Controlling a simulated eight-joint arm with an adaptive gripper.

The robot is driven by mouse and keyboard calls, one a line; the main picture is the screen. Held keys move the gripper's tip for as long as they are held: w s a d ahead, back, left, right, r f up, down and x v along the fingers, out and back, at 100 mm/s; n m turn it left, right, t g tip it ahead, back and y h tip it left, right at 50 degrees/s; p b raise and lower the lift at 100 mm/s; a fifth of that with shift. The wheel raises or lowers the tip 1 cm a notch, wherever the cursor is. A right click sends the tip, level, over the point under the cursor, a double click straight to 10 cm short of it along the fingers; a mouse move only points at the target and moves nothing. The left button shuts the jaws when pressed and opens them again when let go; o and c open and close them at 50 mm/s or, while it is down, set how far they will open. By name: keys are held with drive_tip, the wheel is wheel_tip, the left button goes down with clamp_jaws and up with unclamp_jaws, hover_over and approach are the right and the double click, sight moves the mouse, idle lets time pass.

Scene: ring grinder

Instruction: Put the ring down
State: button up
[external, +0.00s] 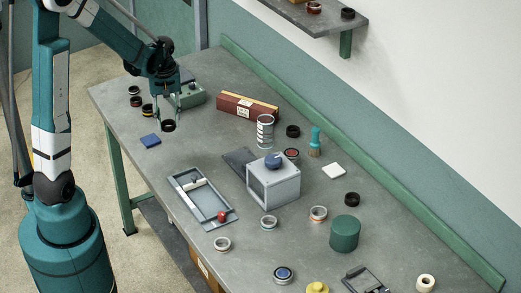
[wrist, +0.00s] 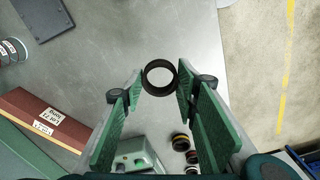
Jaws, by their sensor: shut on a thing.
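My gripper (external: 170,119) is over the far left part of the grey workbench (external: 215,130), fingers pointing down. It is shut on a black ring (external: 168,127) held at the fingertips. In the wrist view my gripper (wrist: 160,79) has its two green fingers on either side of the black ring (wrist: 146,80), with bare bench seen through and around it. I cannot tell whether the ring touches the bench or hangs just above it.
Several rings stand left of my gripper, by a grey-green device (external: 190,97). A red-brown labelled box (external: 247,107) is to the right. A grinder box (external: 273,183) and tray (external: 202,197) are further right.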

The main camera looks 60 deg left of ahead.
drive_tip(key=r, duration=0.1)
hover_over(150, 139)
drive_tip(key=shift+d+f, duration=0.1)
drive_tip(key=shift+f, duration=0.05)
idle(0.4)
drive_tip(key=shift+f+b, duration=0.35)
drive_tip(key=shift+f, duration=2.45)
drive_tip(key=shift+f, duration=2.1)
drive_tip(key=shift+f, duration=0.1)
drive_tip(key=o, duration=0.5)
drive_tip(key=shift+f+b, duration=0.1)
drive_tip(key=shift+b, duration=0.25)
drive_tip(key=o, duration=0.4)
drive_tip(key=shift+o, duration=0.2)
